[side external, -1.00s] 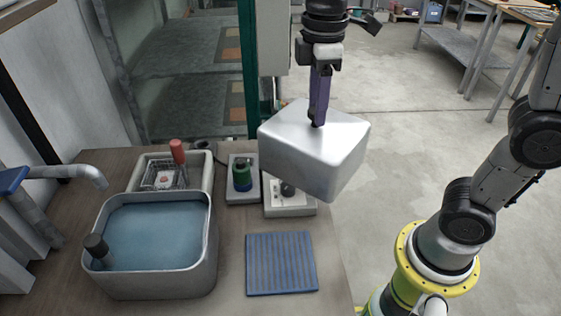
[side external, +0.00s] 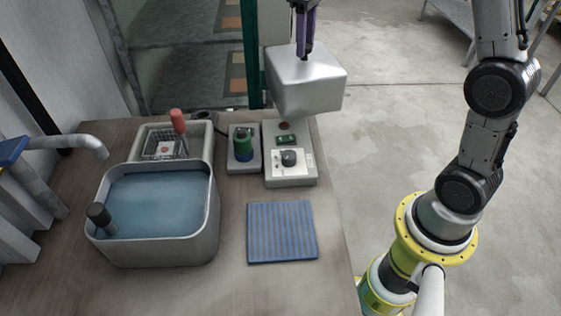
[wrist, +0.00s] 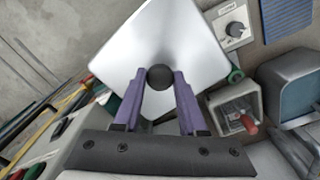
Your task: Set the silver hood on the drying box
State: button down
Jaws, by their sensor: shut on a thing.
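The silver hood (side external: 306,82) is a rounded metal box shape, held in the air at the back right of the bench in the side view. In the wrist view its bright square top (wrist: 190,40) fills the upper middle, with a dark ball knob (wrist: 160,77) on it. My gripper (side external: 305,50) is above the hood, its purple fingers shut on that knob; they also show in the wrist view (wrist: 157,85). The hood hangs over or behind the back end of a grey unit with a dial (side external: 291,172). I cannot tell for certain which thing is the drying box.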

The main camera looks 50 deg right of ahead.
jog(key=s+a+r+n, duration=0.2)
jog(key=s+a+n, duration=0.6)
jog(key=s, duration=0.6)
jog(key=s+a+r+n, duration=0.2)
jog(key=s+a+n, duration=0.5)
jog(key=s+a, duration=0.4)
jog(key=s, duration=0.2)
jog(key=shift+s+r+n, duration=0.15)
jog(key=shift+s+n, duration=0.2)
jog(key=shift+n, duration=0.05)
